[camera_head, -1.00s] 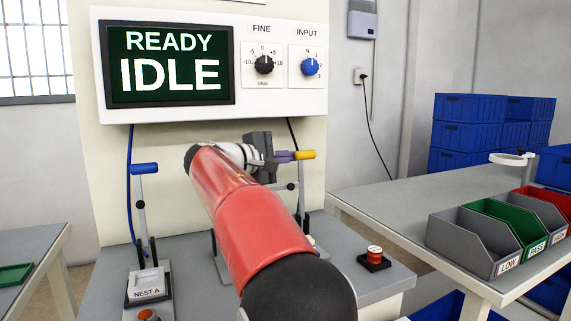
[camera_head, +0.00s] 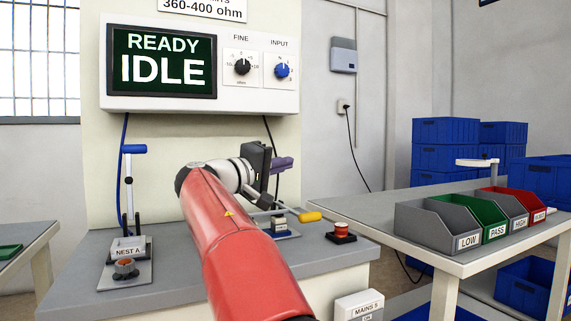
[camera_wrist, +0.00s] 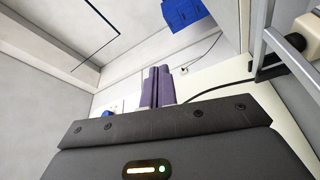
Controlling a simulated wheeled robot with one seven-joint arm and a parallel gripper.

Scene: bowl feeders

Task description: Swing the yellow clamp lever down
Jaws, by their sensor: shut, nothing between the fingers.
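The yellow clamp lever (camera_head: 309,216) is low in the head view, its yellow grip pointing right and its metal bar lying nearly level, close above the second nest (camera_head: 283,231). My red arm hides the left end of this bar. My gripper (camera_head: 287,163) is above the yellow grip and apart from it. Its purple fingers are together and empty. They also show together in the wrist view (camera_wrist: 157,87), where I cannot make out the yellow lever.
A blue-handled lever (camera_head: 134,149) stands upright at Nest A (camera_head: 130,246) on the left. A red button (camera_head: 341,232) sits right of the yellow grip. The display (camera_head: 161,60) reads READY IDLE. Labelled bins (camera_head: 437,228) stand on the right table.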

